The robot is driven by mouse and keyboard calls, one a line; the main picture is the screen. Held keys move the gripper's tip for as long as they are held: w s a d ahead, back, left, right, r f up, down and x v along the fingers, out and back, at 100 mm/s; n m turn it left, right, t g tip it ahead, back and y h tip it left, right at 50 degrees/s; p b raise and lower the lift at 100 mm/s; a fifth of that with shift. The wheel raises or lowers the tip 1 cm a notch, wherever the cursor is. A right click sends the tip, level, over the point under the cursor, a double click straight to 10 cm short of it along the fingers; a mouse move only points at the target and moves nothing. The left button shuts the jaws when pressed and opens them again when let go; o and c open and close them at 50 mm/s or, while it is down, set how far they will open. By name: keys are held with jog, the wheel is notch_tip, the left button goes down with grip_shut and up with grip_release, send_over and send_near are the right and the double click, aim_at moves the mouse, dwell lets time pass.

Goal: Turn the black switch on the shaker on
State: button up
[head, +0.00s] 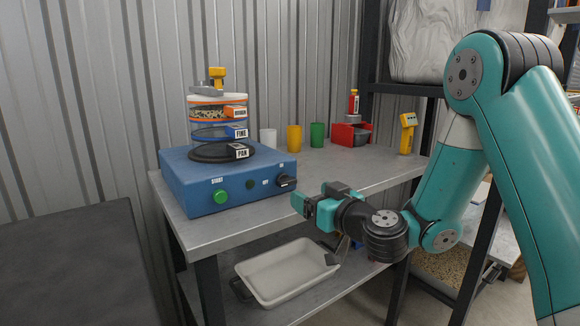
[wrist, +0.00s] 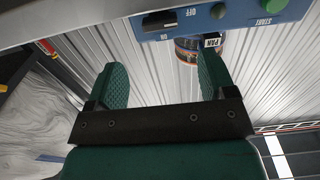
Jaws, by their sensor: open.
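The shaker is a blue box (head: 225,182) at the front left of the metal bench, with stacked sieves (head: 218,122) on top. Its black switch (head: 286,181) is at the right end of the front face, with small labels beside it. In the wrist view, upside down, the black switch (wrist: 160,21) shows at the top with ON and OFF labels; I cannot tell which its knob points to. My gripper (head: 303,206) is open and empty, in front of the bench edge, below and right of the switch. Its two green fingers (wrist: 165,82) are apart in the wrist view.
A green START button (head: 221,197) sits left on the shaker's face. White, yellow and green cups (head: 294,138), a red bin (head: 346,134) and a yellow device (head: 407,133) stand farther back on the bench. A white tray (head: 283,285) lies on the lower shelf.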

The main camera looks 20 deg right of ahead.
aim_at(290, 182)
jog(key=p+x, duration=0.3)
jog(key=x, duration=0.1)
jog(key=p+x, duration=0.3)
jog(key=x, duration=0.1)
jog(key=shift+r+p, duration=0.2)
jog(key=shift+p, duration=0.1)
jog(key=shift+w+a+f+p, duration=0.2)
jog(key=shift+w+f+p, duration=0.1)
jog(key=shift+w, duration=0.25)
jog(key=shift+c, duration=0.4)
jog(key=c, duration=0.9)
jog(key=shift+o, duration=0.2)
jog(key=shift+d+r+m+b, duration=0.1)
jog(key=shift+m+b, duration=0.3)
jog(key=shift+m, duration=1.1)
jog(key=o, duration=0.9)
jog(key=shift+o, duration=0.2)
